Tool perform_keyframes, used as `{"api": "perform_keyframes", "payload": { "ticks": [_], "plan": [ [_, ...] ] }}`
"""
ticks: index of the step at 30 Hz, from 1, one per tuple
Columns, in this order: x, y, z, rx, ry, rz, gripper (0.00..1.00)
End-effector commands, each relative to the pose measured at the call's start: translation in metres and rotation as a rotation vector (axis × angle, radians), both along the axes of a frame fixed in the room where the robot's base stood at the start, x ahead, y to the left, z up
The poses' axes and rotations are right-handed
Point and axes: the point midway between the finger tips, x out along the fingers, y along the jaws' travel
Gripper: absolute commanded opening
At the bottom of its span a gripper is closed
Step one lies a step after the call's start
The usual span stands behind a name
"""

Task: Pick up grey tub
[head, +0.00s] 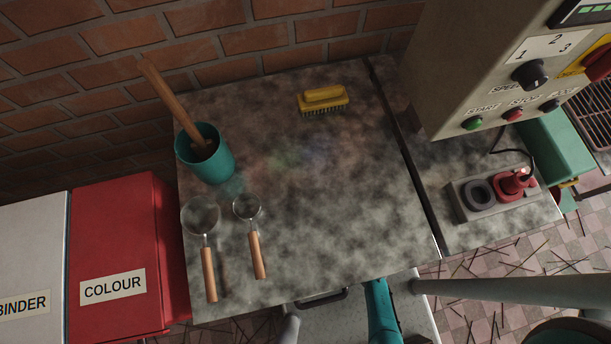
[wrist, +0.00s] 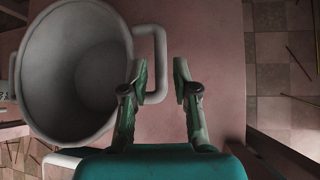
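The grey tub (wrist: 40,75) is at the left of the wrist view, its round mouth facing the camera and its inside looking empty. A looped handle (wrist: 159,50) sticks out from its right side. My gripper (wrist: 161,70) is open, with its fingertips at the handle. In the picture the left finger overlaps the handle's opening and the right finger is outside its outer bar. I cannot tell whether either finger touches it. I do not make out the tub or my gripper in the head view.
The mottled worktop (head: 330,200) holds a teal pot (head: 212,165) with a wooden-handled tool, a yellow brush (head: 323,99) and two scoops (head: 201,216) (head: 247,208). A red COLOUR bin (head: 115,230) stands left. A control box (head: 480,80) stands right. Thin sticks litter the floor.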

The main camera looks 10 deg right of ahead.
Motion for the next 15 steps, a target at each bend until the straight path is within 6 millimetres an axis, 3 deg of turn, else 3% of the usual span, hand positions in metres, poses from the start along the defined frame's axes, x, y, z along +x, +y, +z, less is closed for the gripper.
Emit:
{"api": "perform_keyframes", "payload": {
  "ticks": [15],
  "plan": [
    [0.02, 0.006, -0.031, 0.004, 0.0, 0.002, 0.29]
  ]
}}
